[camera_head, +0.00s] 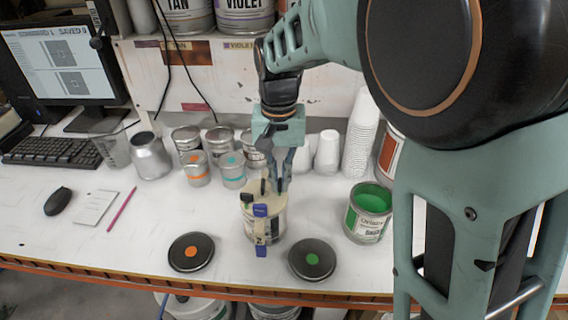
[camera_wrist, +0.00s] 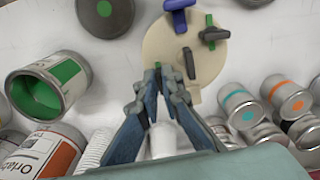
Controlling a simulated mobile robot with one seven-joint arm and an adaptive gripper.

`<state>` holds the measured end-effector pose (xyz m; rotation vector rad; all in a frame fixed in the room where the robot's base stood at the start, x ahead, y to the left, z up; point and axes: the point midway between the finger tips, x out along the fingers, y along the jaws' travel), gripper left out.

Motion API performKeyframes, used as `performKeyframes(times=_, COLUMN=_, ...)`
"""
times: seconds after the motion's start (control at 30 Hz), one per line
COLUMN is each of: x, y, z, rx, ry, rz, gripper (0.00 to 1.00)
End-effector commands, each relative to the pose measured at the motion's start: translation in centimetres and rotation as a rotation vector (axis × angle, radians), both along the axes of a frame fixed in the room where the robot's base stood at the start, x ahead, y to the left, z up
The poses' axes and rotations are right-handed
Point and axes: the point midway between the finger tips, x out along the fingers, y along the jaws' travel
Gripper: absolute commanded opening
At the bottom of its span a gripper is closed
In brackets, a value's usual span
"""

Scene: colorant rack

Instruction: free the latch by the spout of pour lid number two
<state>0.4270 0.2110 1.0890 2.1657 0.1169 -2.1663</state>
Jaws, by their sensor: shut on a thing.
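The cream pour lid (camera_head: 277,199) sits on a can marked 2 (camera_head: 275,226) at the front middle of the bench. In the wrist view the round lid (camera_wrist: 158,45) carries a blue clamp (camera_wrist: 179,14) and a black handle-like piece (camera_wrist: 213,35). My gripper (camera_head: 278,190) points down at the back of the lid. In the wrist view its fingertips (camera_wrist: 172,74) are shut on the latch; the fingers partly hide the grip. In the head view a blue clamp (camera_head: 261,211) faces front.
An open green paint can (camera_head: 368,212) stands to the right. Two dark round lids, with an orange dot (camera_head: 191,253) and a green dot (camera_head: 312,260), lie in front. Several small cans (camera_head: 195,168) and paper cups (camera_head: 327,152) stand behind. The bench's left part holds a mouse (camera_head: 58,201).

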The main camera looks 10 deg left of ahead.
Motion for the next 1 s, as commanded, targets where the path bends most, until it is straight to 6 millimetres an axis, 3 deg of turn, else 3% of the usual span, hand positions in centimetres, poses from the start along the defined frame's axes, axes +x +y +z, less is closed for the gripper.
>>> performKeyframes(times=0.27, x=0.08, y=-0.16, z=0.04, rx=0.001, ry=-0.001, rz=0.176, gripper=0.00)
performKeyframes(times=1.0, x=0.27, y=-0.43, z=0.08, rx=0.000, ry=0.000, rz=0.877, gripper=0.00)
